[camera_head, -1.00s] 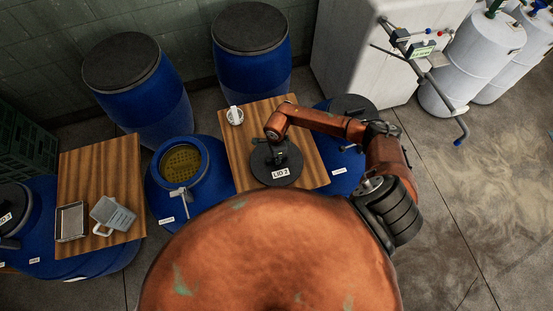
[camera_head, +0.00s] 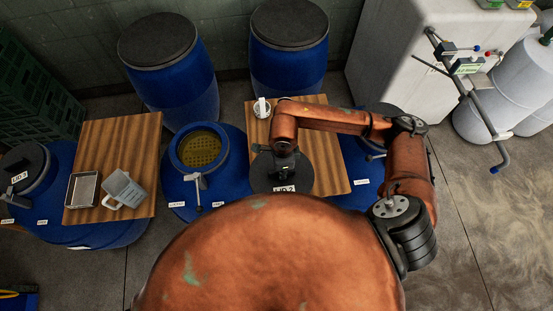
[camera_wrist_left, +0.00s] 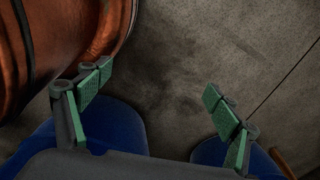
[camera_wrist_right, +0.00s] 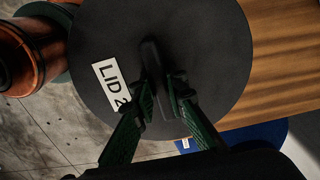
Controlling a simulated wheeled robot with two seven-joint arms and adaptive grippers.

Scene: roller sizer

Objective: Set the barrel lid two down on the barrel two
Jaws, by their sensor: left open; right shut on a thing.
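The black round barrel lid two (camera_head: 262,178), labelled LID 2, is over the left part of a wooden board. In the right wrist view, the lid (camera_wrist_right: 215,55) fills the upper middle. My right gripper (camera_wrist_right: 162,92) is shut on its upright handle. The open blue barrel (camera_head: 232,165), left of the lid, has a round mouth with a yellowish perforated inside; its small labels are unreadable, so I cannot confirm it is barrel two. My left gripper (camera_wrist_left: 160,95) is open and empty above the floor and blue barrel tops; the head view does not show it.
The wooden board (camera_head: 330,165) carries a white object (camera_head: 261,108). Another board (camera_head: 125,145) at left holds a metal tray (camera_head: 82,190) and a grey scoop-like container (camera_head: 124,188). Two closed barrels (camera_head: 170,85) (camera_head: 289,60) stand behind. A lidded barrel is at far left (camera_head: 60,215).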

